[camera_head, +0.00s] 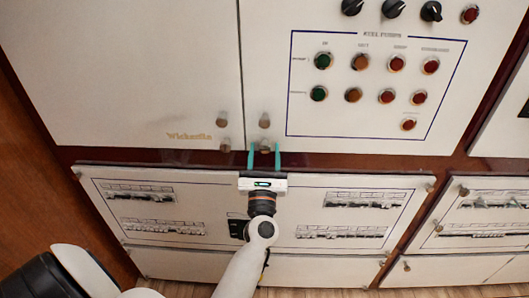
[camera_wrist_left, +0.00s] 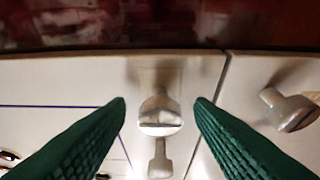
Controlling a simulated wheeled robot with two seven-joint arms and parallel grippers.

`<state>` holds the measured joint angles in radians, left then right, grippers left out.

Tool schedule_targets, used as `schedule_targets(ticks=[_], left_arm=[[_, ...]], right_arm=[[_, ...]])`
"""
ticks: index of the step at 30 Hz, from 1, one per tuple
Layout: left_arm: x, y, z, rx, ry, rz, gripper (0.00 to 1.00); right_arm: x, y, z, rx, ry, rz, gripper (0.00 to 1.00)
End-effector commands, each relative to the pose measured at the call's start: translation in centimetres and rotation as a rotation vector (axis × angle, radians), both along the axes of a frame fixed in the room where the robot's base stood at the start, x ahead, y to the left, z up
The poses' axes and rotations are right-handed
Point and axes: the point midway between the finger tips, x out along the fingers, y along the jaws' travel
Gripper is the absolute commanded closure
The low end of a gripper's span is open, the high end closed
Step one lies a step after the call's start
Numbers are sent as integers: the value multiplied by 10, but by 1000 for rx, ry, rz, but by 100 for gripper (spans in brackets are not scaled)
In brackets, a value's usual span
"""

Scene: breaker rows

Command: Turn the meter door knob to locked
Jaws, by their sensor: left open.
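My left gripper (camera_head: 264,158) points up at the cabinet front, its two green fingers open. A small metal knob (camera_head: 264,145) on the lower left corner of the right-hand door sits between the fingertips. In the left wrist view this knob (camera_wrist_left: 160,115) shows between the green fingers (camera_wrist_left: 160,104), with a gap on each side. A second knob (camera_head: 264,121) is just above it on the same door. Two similar knobs (camera_head: 222,118) (camera_head: 225,145) are on the left-hand door. I cannot tell which is the meter door knob. My right gripper is out of view.
The right-hand door carries a blue-framed panel (camera_head: 370,90) of coloured buttons, with black rotary knobs (camera_head: 393,9) above. A dark red strip (camera_head: 345,158) runs below the doors. A breaker panel (camera_head: 340,207) stands behind my left arm. Another breaker panel (camera_head: 490,205) is at right.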

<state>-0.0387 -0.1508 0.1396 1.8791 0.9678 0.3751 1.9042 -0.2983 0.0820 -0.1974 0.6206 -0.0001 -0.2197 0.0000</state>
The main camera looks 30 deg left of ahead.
Motion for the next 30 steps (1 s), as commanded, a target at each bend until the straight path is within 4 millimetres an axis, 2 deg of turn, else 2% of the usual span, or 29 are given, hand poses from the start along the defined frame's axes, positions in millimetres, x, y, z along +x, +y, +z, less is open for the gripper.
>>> schedule_targets(ticks=[3, 4, 12, 22, 30], left_arm=[[0, 0, 0, 0, 0, 0, 52], [0, 0, 0, 0, 0, 0, 55], [0, 0, 0, 0, 0, 0, 96], [-1, 0, 1, 48, 29, 0, 96], [-2, 2, 2, 203, 124, 0, 96]], right_arm=[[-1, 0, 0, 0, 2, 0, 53], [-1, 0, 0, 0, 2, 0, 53], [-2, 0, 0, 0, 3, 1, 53], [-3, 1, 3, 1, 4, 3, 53], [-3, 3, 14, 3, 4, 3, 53]])
